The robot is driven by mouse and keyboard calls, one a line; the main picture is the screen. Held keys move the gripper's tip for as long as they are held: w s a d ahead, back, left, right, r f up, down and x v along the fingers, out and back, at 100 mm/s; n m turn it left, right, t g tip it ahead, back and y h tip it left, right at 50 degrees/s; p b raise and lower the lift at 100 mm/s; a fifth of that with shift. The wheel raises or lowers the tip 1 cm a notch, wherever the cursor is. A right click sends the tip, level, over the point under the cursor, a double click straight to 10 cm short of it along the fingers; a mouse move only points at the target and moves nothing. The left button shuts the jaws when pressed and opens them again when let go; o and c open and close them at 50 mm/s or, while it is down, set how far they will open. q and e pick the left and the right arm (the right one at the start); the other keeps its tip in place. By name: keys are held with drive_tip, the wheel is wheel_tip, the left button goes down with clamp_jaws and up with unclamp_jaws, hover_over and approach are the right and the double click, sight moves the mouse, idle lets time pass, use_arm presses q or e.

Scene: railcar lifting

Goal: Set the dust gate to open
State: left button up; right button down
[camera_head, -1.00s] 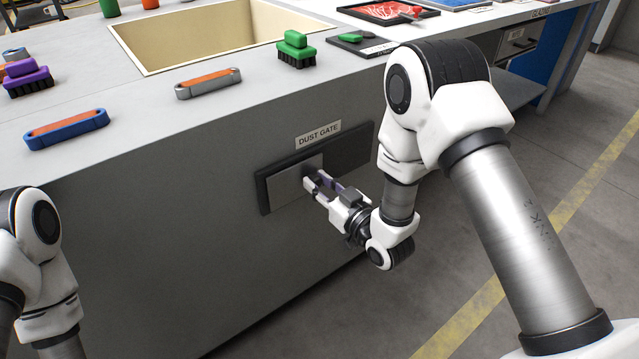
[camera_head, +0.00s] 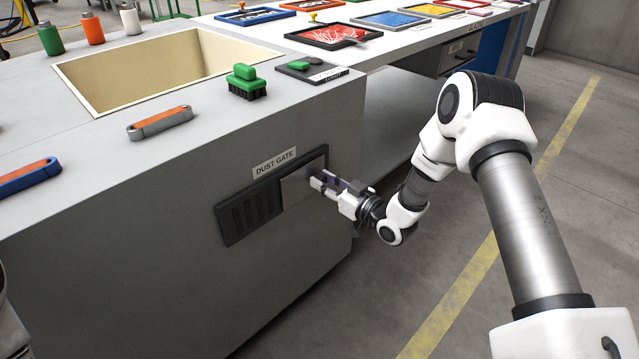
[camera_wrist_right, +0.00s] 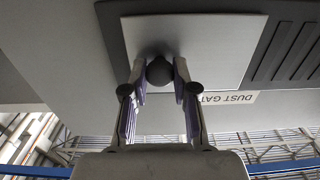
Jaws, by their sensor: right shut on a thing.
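The dust gate is a dark frame (camera_head: 228,228) on the grey side of the bench, under a DUST GATE label (camera_head: 275,163). Its light grey sliding plate (camera_head: 295,190) sits at the right part of the frame. The slotted vent (camera_head: 252,211) to its left is uncovered. My right gripper (camera_head: 317,183) is at the plate. In the right wrist view, its fingers (camera_wrist_right: 159,76) are shut on a dark round knob (camera_wrist_right: 159,69) on the plate (camera_wrist_right: 215,45). The slots (camera_wrist_right: 285,50) also show there. My left gripper is out of view.
The bench top holds a beige-lined open bin (camera_head: 165,72), a green brush (camera_head: 246,84), a grey-and-orange handle (camera_head: 160,123) and a blue-and-orange handle (camera_head: 28,176). Several coloured trays lie farther back. Open floor lies right of the bench, with a yellow line (camera_head: 470,280).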

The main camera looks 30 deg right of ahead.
drive_tip(key=c, duration=1.3)
unclamp_jaws()
drive_tip(key=shift+w+d+r, duration=0.1)
drive_tip(key=shift+w+d, duration=0.05)
drive_tip(key=shift+d, duration=0.05)
drive_tip(key=o, duration=0.4)
drive_tip(key=shift+d, duration=0.1)
drive_tip(key=shift+v, duration=6.05)
